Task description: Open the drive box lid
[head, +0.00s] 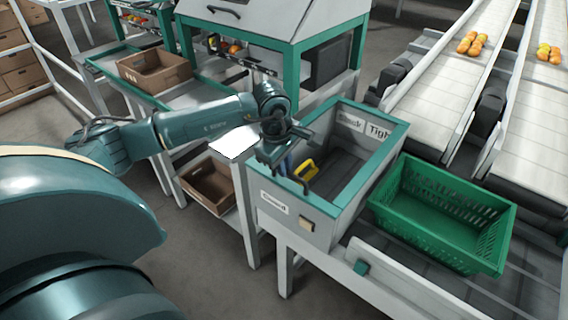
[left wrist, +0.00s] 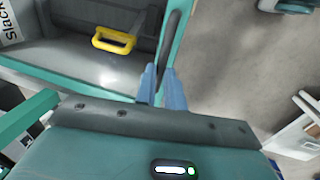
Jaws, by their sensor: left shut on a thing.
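The drive box (head: 278,209) is a grey box with a green-framed top on the conveyor stand. Its dark inside and a yellow handle (head: 306,170) show through the top; I cannot tell whether a clear lid lies over it. A dark bar handle (head: 301,186) runs along the near green edge. My left gripper (head: 290,165) reaches down at the near left of the frame. In the left wrist view, its blue fingers (left wrist: 163,88) are shut on the dark bar handle (left wrist: 173,45), beside the yellow handle (left wrist: 114,40). My right gripper is not in view.
A green crate (head: 440,212) stands close to the right of the drive box. Labels on the box read "Slack" and "Tight".

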